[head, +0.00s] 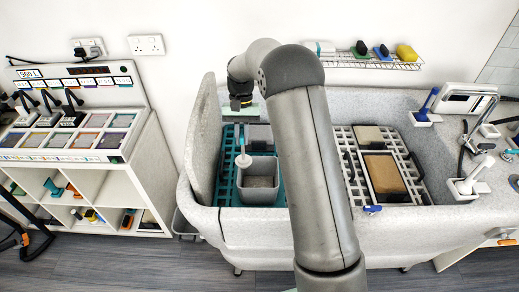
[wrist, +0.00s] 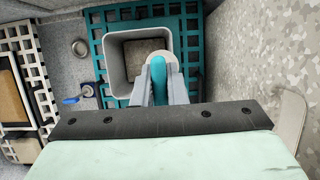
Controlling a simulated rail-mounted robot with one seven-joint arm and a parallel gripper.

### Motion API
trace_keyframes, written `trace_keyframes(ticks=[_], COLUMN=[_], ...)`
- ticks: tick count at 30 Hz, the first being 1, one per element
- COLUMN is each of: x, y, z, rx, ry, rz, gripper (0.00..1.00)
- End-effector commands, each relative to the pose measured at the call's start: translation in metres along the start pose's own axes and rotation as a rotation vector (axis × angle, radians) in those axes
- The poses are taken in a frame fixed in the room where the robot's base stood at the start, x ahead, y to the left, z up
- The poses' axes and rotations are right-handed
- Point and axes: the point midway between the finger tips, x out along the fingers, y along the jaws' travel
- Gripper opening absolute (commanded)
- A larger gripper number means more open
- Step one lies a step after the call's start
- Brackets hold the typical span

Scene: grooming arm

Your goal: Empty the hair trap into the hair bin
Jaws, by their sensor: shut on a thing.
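My gripper (wrist: 160,88) is shut on the teal handle (wrist: 159,82) of a small tool with a round, pale end (wrist: 167,62); this looks like the hair trap. In the head view the pale end (head: 243,160) hangs at the back left rim of a grey square bin (head: 258,194), which looks like the hair bin. The bin also shows in the wrist view (wrist: 119,60), open at the top. I cannot tell whether the trap touches the rim. What the trap holds is hidden.
The bin stands on a teal grid (wrist: 97,48) in the speckled tub (head: 420,100). A round drain (wrist: 80,48) and a blue-handled part (wrist: 85,92) lie beside the grid. A tub panel (head: 203,130) rises at the left. My arm hides the tub's middle.

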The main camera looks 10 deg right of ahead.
Motion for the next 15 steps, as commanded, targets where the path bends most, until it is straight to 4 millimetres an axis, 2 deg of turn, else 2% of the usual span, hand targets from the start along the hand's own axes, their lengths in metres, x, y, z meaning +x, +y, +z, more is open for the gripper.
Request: trace_keyframes(ticks=[5, 15], x=[-0.004, -0.015], y=[-0.01, -0.041], z=[0.001, 0.005], rx=[-0.002, -0.002], ry=[0.001, 0.0], rz=[-0.001, -0.001], gripper=[0.0, 0.0])
